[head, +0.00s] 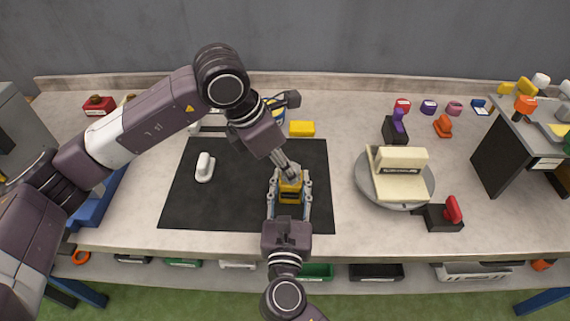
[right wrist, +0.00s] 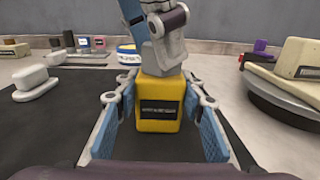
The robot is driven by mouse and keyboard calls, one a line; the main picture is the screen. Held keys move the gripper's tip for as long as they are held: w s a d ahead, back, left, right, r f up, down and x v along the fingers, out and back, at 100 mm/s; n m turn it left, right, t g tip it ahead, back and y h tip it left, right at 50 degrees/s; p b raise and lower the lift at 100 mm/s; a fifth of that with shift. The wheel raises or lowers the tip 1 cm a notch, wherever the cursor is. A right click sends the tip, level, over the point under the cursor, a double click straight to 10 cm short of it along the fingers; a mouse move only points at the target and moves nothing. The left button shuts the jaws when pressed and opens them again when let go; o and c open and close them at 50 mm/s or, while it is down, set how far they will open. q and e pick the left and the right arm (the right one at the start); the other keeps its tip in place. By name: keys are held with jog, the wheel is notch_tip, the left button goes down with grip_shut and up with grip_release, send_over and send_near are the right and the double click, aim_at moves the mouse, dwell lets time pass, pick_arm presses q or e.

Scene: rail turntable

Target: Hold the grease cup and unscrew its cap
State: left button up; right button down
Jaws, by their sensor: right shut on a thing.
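The grease cup (head: 290,195) is a yellow block-shaped body with a dark label, upright at the right part of the black mat (head: 240,215). It also shows in the middle of the right wrist view (right wrist: 158,112). My right gripper (head: 290,186) comes from the front and is shut on the cup, with a blue-padded finger on each side. My left gripper (head: 288,170) reaches down from above, its fingers at the top of the cup.
A white handled block (head: 204,167) lies on the mat's left. A yellow block (head: 302,129) and a blue-and-yellow tin (head: 275,115) stand behind. A round grey turntable (head: 422,196) with a cream block (head: 402,160) is at the right. The mat's front left is clear.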

pick_arm(q)
jog(key=shift+c, duration=1.2)
jog(key=o, duration=0.4)
jog(key=c, duration=0.5)
jog(key=n, duration=0.2)
jog(key=n+t+y, duration=0.1)
jog(key=n, duration=0.1)
jog(key=n+t, duration=0.1)
jog(key=n, duration=0.1)
jog(key=shift+s+d+y, duration=0.2)
jog(key=shift+s+y, duration=0.05)
jog(key=shift+y, duration=0.05)
jog(key=n, duration=0.2)
jog(key=n+y, duration=0.1)
jog(key=n, duration=0.1)
jog(key=shift+s+d, duration=0.1)
jog(key=shift+d, duration=0.2)
jog(key=shift+n+t+y, duration=0.3)
jog(key=shift+n+y, duration=0.3)
jog(key=shift+n, duration=0.5)
